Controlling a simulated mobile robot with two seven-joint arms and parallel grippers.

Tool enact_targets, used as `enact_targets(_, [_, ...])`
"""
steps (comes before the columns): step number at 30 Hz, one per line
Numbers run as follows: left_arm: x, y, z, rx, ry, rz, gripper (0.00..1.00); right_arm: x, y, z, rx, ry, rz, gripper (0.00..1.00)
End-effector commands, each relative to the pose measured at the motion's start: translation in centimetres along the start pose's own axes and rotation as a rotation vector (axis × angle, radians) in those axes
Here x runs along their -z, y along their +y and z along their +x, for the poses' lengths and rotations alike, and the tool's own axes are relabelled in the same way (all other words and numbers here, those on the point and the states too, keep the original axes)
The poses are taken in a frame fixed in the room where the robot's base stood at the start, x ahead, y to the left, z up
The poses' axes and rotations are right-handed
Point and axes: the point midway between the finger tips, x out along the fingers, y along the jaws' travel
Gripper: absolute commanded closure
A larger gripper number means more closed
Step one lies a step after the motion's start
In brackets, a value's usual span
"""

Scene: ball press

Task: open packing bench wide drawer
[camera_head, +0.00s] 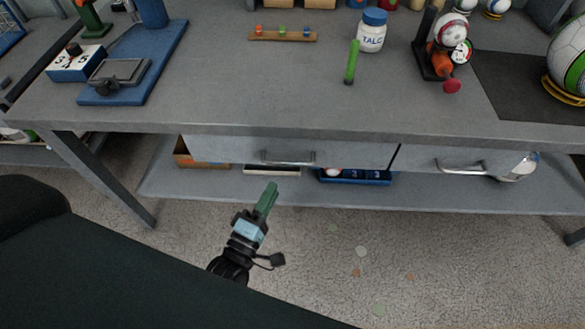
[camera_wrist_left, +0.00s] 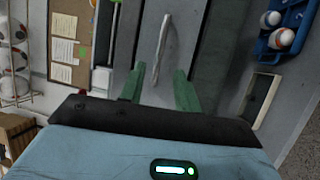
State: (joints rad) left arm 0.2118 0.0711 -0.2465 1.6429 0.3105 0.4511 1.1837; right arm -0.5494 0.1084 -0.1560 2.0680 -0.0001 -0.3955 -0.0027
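The packing bench (camera_head: 230,100) has a wide grey drawer (camera_head: 220,150) under its top at left of centre, and its front looks closed. The drawer's metal bar handle (camera_head: 288,158) is near the front's middle. My left gripper (camera_head: 268,192), with green fingers, is below and in front of this handle, apart from it in the head view. In the left wrist view the gripper (camera_wrist_left: 159,86) is open and empty, and the handle (camera_wrist_left: 163,48) lies ahead, lined up between the fingers. My right gripper is not in view.
A narrower drawer with its own handle (camera_head: 460,167) is to the right, with a silvery object (camera_head: 520,167) beside it. A lower shelf (camera_head: 220,187) holds a blue tray (camera_head: 355,179). The bench top carries a talc bottle (camera_head: 371,35) and a blue press base (camera_head: 150,60).

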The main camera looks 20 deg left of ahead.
Motion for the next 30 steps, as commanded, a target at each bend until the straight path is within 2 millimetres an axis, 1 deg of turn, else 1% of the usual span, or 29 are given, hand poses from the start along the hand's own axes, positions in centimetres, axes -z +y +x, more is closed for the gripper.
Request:
enact_targets(5, [0.0, 0.1, 1.3, -0.002, 0.000, 0.001, 0.68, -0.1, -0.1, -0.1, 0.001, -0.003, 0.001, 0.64])
enact_targets(12, [0.0, 0.1, 5.0, -0.002, 0.000, 0.002, 0.68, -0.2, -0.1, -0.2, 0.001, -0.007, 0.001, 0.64])
enact_targets(18, [0.0, 0.0, 7.1, 0.001, 0.000, 0.002, 0.68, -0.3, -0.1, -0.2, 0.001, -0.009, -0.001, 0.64])
enact_targets(23, [0.0, 0.0, 7.8, 0.001, 0.000, 0.002, 0.68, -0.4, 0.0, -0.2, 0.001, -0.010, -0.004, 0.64])
enact_targets(30, [0.0, 0.0, 7.8, 0.002, -0.001, 0.003, 0.68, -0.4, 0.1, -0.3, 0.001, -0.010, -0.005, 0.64])
